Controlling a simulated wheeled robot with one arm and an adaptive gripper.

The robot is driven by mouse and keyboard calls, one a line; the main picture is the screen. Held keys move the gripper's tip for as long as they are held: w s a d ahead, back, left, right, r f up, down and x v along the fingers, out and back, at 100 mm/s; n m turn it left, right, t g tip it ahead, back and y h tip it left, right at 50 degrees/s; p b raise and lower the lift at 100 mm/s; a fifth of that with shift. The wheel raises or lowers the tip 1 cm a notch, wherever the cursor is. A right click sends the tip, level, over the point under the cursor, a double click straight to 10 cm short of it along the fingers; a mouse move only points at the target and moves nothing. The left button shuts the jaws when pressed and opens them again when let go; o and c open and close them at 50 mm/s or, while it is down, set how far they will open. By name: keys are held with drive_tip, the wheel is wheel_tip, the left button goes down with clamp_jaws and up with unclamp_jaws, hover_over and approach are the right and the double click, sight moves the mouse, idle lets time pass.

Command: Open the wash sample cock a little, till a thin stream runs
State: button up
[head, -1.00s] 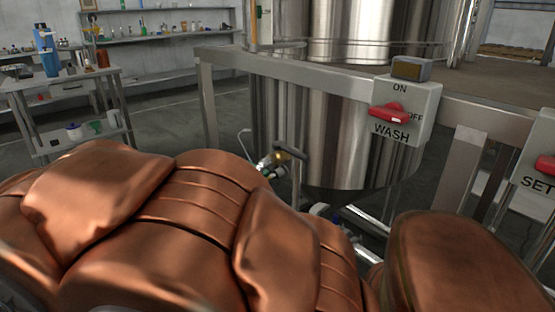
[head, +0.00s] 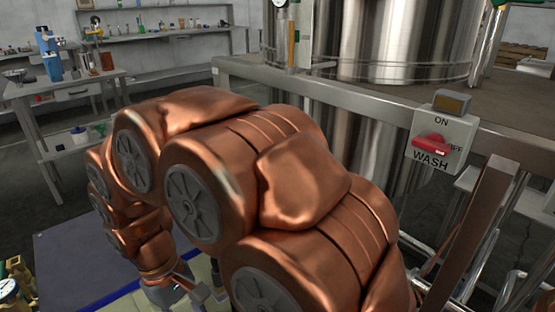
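The wash tank (head: 345,130) is a shiny steel vessel behind the frame rail, its lower part partly covered by my arm. Its sample cock is not visible now; my copper-coloured arm stands in front of that part of the tank. My gripper (head: 188,288) hangs at the bottom of the view, left of the tank and clear of it. Only a grey part of it shows, cut by the lower edge, so its fingers cannot be made out. No stream is visible.
The WASH switch box (head: 442,140) with a red knob (head: 430,143) is fixed to the steel rail (head: 310,88). A side table (head: 75,88) with lab items stands at the left. A blue-grey flat surface (head: 75,262) lies at the lower left.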

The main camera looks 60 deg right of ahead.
drive_tip(key=w+d+r+m+p, duration=0.1)
drive_tip(key=w+d+r+p, duration=0.4)
drive_tip(key=w+d+p, duration=0.3)
drive_tip(key=w+d+r+p, duration=0.5)
drive_tip(key=w+d+p, duration=0.1)
drive_tip(key=w+d, duration=0.45)
drive_tip(key=s+d+r+m+g+p, duration=0.1)
drive_tip(key=s+d+m+g+p, duration=0.15)
drive_tip(key=d+p, duration=1.7)
drive_tip(key=shift+m+t+h, duration=0.35)
drive_tip(key=shift+t+h, duration=0.05)
drive_tip(key=shift+t, duration=0.05)
drive_tip(key=shift+s+d+f+b, duration=0.7)
drive_tip(key=shift+d+f+b, duration=0.1)
drive_tip(key=shift+d+f, duration=0.4)
drive_tip(key=shift+s+d+f+b, duration=0.75)
drive_tip(key=shift+d+f, duration=0.3)
drive_tip(key=shift+d, duration=0.25)
drive_tip(key=shift+s+d+f+b, duration=0.6)
drive_tip(key=shift+d+f+b, duration=0.25)
drive_tip(key=shift+d+f, duration=0.35)
drive_tip(key=shift+c, duration=0.3)
clamp_jaws()
